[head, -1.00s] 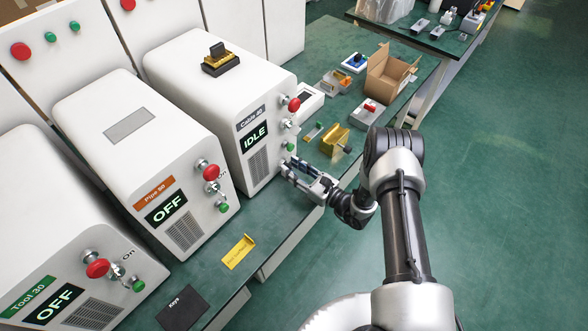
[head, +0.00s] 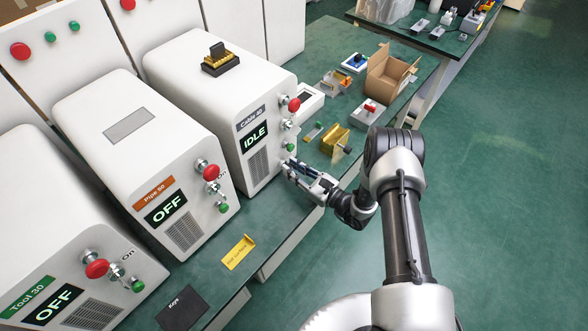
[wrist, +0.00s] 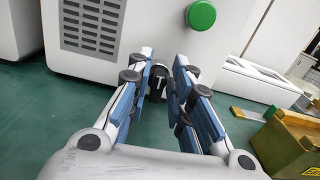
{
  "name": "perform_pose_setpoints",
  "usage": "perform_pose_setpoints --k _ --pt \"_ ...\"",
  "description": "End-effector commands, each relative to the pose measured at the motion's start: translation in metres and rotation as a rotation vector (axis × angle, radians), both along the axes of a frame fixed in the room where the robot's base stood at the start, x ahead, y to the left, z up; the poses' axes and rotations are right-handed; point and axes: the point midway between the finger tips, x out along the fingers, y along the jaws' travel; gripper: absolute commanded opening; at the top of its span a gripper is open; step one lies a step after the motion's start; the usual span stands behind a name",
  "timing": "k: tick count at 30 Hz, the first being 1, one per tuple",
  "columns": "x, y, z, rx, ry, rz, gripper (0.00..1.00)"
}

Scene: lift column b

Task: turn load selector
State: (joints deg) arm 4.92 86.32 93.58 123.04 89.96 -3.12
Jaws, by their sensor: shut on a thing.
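In the wrist view the fingers are shut on a small dark knob (wrist: 157,84) at the machine's lower edge, below the green button (wrist: 201,15). The fingers hide much of the knob, so its setting cannot be read. A black rotary handle (head: 217,50) on a yellow and black base stands on top of the machine. I see no label reading load selector.
Machines Pipe 50 (head: 120,140) and Tool 30 (head: 60,210) stand to the left, both showing OFF. A yellow sign (head: 238,252) lies at the bench's front.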

Motion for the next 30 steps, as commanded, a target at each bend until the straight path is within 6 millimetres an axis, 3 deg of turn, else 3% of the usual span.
perform_pose_setpoints --k 30 --pt "-0.007 0.0052 -0.0046 -0.428 -0.547 0.0 0.0"
